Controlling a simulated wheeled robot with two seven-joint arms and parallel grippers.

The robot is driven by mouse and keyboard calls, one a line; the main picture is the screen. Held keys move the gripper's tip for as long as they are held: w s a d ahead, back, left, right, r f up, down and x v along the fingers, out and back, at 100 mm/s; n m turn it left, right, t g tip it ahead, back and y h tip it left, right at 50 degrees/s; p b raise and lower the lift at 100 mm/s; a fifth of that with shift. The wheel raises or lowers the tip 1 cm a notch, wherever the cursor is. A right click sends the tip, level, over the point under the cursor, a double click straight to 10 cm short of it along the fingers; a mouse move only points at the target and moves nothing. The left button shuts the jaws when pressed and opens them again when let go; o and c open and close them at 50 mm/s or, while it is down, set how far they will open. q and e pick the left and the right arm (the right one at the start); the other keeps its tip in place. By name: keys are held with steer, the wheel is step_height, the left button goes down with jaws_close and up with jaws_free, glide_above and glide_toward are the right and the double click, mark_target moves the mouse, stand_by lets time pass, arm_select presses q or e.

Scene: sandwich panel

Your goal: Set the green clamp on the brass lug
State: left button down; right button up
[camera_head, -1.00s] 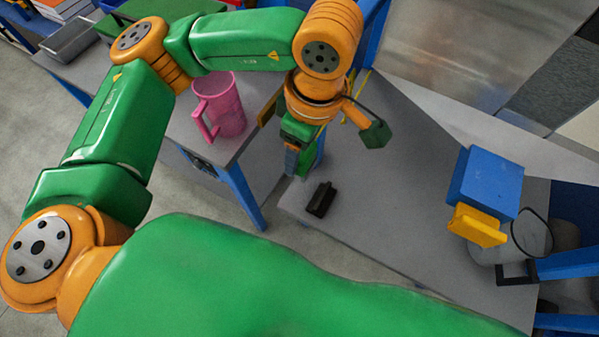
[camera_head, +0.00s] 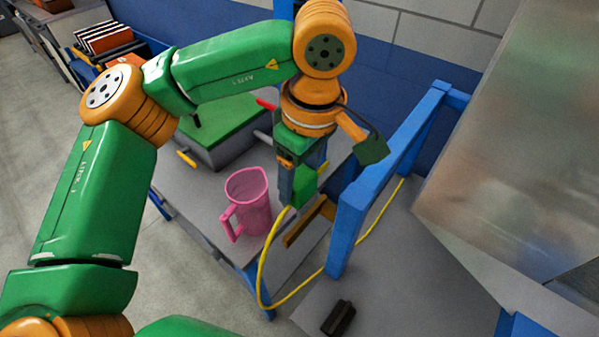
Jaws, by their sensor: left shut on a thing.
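My left gripper (camera_head: 289,197) points down and is shut on a small green piece (camera_head: 303,186), which looks like the green clamp. It is partly hidden by the fingers. A yellow cable (camera_head: 262,278) hangs from the gripper's tip, loops down and runs right behind the blue post. The held piece is above the table, right of the pink jug. A brownish-yellow bar (camera_head: 305,224) shows just below and right of the gripper. I cannot tell whether it is or bears the brass lug. My right gripper is not in view.
A pink jug (camera_head: 252,212) stands close left of the gripper. A blue frame (camera_head: 347,222) rises close on its right. A green-topped box (camera_head: 215,132) is behind. A black block (camera_head: 338,317) lies on the front grey table. A large metal sheet (camera_head: 505,150) fills the right.

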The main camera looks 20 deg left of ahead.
arm_select(q)
steer(key=shift+f+b, duration=3.05)
steer(key=shift+f, duration=0.95)
steer(key=shift+f+b, duration=0.55)
steer(key=shift+f, duration=0.05)
jaws_free()
steer(key=shift+r, duration=0.15)
